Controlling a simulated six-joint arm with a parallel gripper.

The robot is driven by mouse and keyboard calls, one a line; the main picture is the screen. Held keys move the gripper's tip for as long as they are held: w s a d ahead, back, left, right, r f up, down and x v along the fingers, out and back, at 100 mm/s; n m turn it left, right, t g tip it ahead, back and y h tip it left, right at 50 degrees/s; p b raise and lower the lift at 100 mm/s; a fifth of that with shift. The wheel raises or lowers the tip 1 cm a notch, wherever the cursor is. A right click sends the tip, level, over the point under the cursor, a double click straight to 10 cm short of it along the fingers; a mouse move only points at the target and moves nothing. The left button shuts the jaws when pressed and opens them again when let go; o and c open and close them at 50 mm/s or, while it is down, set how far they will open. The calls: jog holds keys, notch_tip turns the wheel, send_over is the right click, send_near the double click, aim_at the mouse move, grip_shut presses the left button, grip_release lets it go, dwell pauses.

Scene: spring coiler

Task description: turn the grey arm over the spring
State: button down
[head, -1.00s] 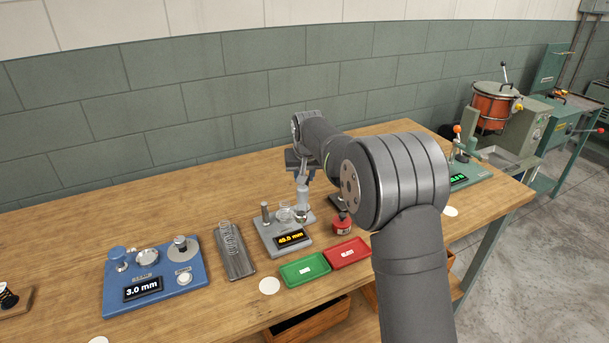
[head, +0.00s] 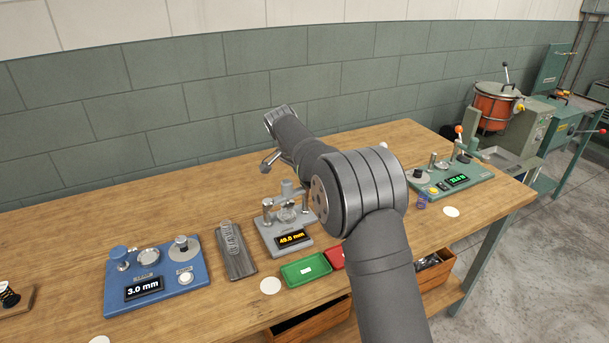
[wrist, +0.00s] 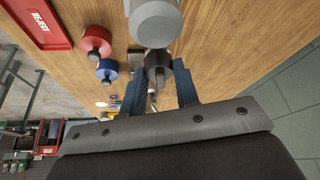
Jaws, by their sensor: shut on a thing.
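The grey spring gauge (head: 270,238) stands in the middle of the bench, with a lit orange display reading about 49.0 mm. A round, clear-looking part sits on it. A grey arm (head: 289,196) shows above this part, beside the upright post at left. The spring itself is too small to make out. My gripper shows in the wrist view (wrist: 158,80), its two blue-grey fingers shut around a small dark grey piece, which seems to belong to the grey arm. A large light grey cylinder (wrist: 155,22) stands close beyond the fingers.
A green tray (head: 291,277) and a partly hidden red tray (head: 337,262) lie in front of the gauge. A slotted grey block (head: 235,255) and a blue gauge (head: 158,293) stand left. A green tester (head: 478,182) stands right.

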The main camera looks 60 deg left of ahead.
aim_at(285, 182)
jog(key=shift+m+h, duration=0.3)
jog(key=shift+m, duration=0.6)
jog(key=c, duration=1.1)
grip_release()
jog(key=v, duration=1.7)
jog(key=shift+a+r, duration=0.15)
jog(key=shift+r, duration=0.05)
jog(key=shift+s, duration=0.1)
